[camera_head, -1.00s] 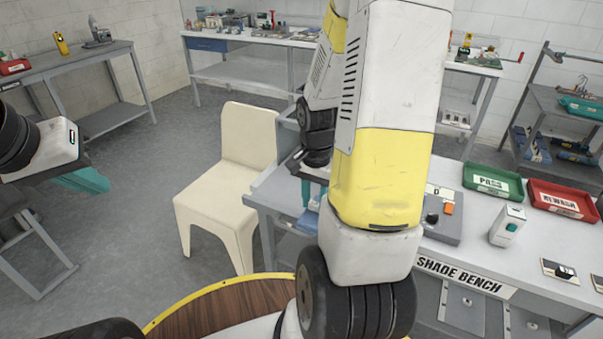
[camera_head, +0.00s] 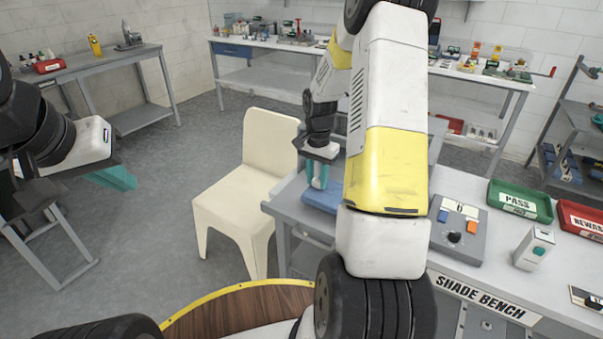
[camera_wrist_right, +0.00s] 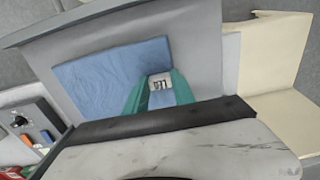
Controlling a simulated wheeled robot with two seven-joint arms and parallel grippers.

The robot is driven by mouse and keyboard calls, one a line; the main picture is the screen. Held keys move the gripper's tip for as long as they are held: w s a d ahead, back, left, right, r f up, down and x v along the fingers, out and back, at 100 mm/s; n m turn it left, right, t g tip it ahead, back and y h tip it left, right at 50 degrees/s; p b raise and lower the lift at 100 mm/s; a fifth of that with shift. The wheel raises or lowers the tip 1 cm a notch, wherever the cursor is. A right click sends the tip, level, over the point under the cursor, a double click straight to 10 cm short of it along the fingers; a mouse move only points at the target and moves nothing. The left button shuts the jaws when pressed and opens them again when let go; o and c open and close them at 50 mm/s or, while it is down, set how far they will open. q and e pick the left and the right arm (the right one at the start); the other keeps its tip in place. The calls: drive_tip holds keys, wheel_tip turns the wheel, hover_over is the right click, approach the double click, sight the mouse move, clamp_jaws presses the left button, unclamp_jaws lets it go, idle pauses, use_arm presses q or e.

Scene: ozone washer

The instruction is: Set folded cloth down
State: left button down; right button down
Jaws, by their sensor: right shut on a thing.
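My right gripper (camera_head: 319,186) is at the near left end of the bench, over a flat blue sheet (camera_head: 321,202). In the right wrist view its teal fingers (camera_wrist_right: 160,92) close around a small white piece (camera_wrist_right: 160,81) with dark marks, likely the folded cloth. The blue sheet (camera_wrist_right: 110,78) lies on the grey bench top below and beside the fingers. I cannot tell whether the white piece touches the sheet. My left gripper (camera_head: 113,178) hangs at the far left over the floor, away from the bench; its finger gap cannot be made out.
A cream chair (camera_head: 240,195) stands left of the bench. A grey control box (camera_head: 456,228), a small white device (camera_head: 535,248), a green PASS tray (camera_head: 520,202) and a red tray (camera_head: 582,218) occupy the bench to the right. My right arm hides the bench's middle.

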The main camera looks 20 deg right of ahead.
drive_tip(key=shift+f, duration=1.45)
drive_tip(key=shift+f, duration=0.1)
drive_tip(key=c, duration=1.1)
unclamp_jaws()
drive_tip(key=shift+o, duration=0.2)
wheel_tip(320, 180, up, 12)
drive_tip(key=shift+f, duration=0.1)
drive_tip(key=s+a+r+n+t, duration=0.25)
drive_tip(key=s+a+r, duration=0.25)
drive_tip(key=s+r, duration=0.25)
drive_tip(key=s+a+r+n+t, duration=0.2)
drive_tip(key=s+a+r+n, duration=0.2)
drive_tip(key=s+r, duration=0.3)
drive_tip(key=s+a+r+n+t+y, duration=0.1)
drive_tip(key=s+a+r+n+y, duration=0.1)
drive_tip(key=s, duration=0.7)
drive_tip(key=shift+a+r+n+t, duration=0.35)
drive_tip(key=shift+a+r+n, duration=0.1)
drive_tip(key=shift+a+n, duration=0.55)
